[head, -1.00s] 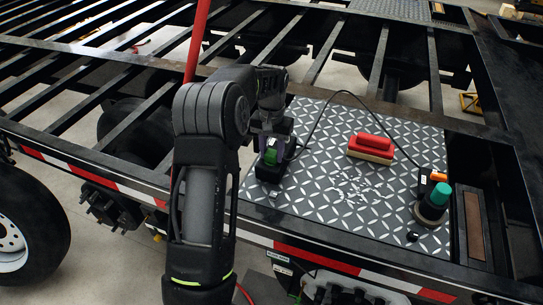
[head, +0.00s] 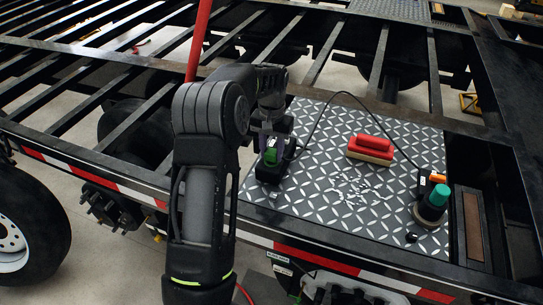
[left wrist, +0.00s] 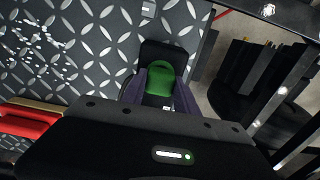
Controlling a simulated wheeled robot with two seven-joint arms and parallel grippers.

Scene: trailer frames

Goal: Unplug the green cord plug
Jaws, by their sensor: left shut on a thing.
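The green cord plug (left wrist: 160,77) sits in a black socket block (left wrist: 163,52) on the diamond-plate deck, seen in the left wrist view. In the head view the green plug (head: 270,155) and black block (head: 269,174) are at the plate's left side. My left gripper (left wrist: 160,92) is shut on the green plug, its purple-grey fingers on either side. The plug appears to be still at the block; whether it is fully seated is hidden by the fingers. My right gripper does not show.
A red-handled brush (head: 371,148) lies mid-plate beside scattered light debris (head: 358,190). A black tool with a teal cap (head: 437,197) stands at the right, and a black cord (head: 345,95) arches across to it. Open black frame beams (head: 75,95) lie left and behind.

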